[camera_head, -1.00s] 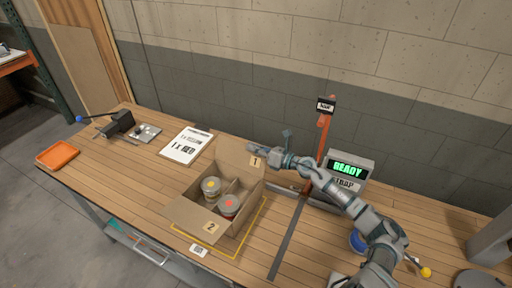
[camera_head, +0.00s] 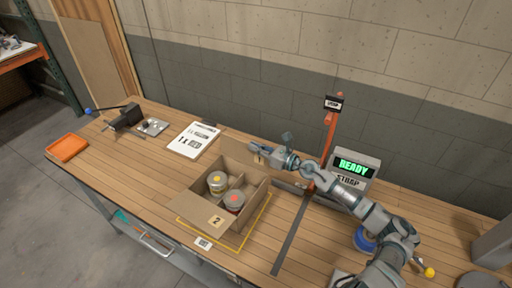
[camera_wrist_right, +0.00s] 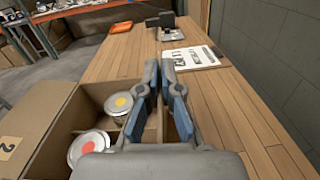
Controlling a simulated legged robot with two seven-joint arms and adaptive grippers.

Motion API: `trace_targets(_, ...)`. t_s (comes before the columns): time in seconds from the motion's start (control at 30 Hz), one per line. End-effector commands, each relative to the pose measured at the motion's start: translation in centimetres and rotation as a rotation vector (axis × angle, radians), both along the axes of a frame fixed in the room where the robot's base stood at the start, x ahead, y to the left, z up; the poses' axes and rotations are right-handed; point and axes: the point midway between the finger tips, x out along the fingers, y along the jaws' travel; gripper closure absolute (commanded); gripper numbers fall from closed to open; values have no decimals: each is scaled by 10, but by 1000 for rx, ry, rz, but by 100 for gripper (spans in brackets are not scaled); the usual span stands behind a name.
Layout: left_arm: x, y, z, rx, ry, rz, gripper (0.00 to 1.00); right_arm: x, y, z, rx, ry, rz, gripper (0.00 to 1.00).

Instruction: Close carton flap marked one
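The open cardboard carton (camera_head: 190,202) sits on the wooden bench. Its flap marked one (camera_head: 236,147) is at the carton's back edge and leans outward; its number label is partly hidden by my right gripper. The flap marked two (camera_head: 213,221) is open at the front; it also shows in the right wrist view (camera_wrist_right: 17,141). My right gripper (camera_head: 252,147) is over flap one, and its fingertips (camera_wrist_right: 160,64) are close together with nothing seen between them. I cannot tell whether it touches the flap. My left gripper is not in view.
Two cans, yellow-dotted (camera_head: 217,182) and red-dotted (camera_head: 234,201), stand inside the carton. A red post (camera_head: 328,135) and a READY display (camera_head: 354,166) stand right of it. A printed sheet (camera_head: 191,140) and an orange tray (camera_head: 67,148) lie left. The bench's left front is clear.

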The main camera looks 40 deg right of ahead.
Motion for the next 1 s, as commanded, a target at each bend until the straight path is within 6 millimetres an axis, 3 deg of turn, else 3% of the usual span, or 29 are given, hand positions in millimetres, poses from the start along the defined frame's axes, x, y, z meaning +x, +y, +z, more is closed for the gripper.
trace_targets(0.07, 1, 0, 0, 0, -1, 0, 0, 0, 0, -5, -1, 8, 2, 100)
trace_targets(0.2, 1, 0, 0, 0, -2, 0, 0, 0, 0, -4, 0, 8, 1, 71)
trace_targets(0.67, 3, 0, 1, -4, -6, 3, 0, -9, -2, -3, 1, 6, 0, 71)
trace_targets(1.0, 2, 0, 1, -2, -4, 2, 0, -57, -25, -5, 2, 8, -1, 71)
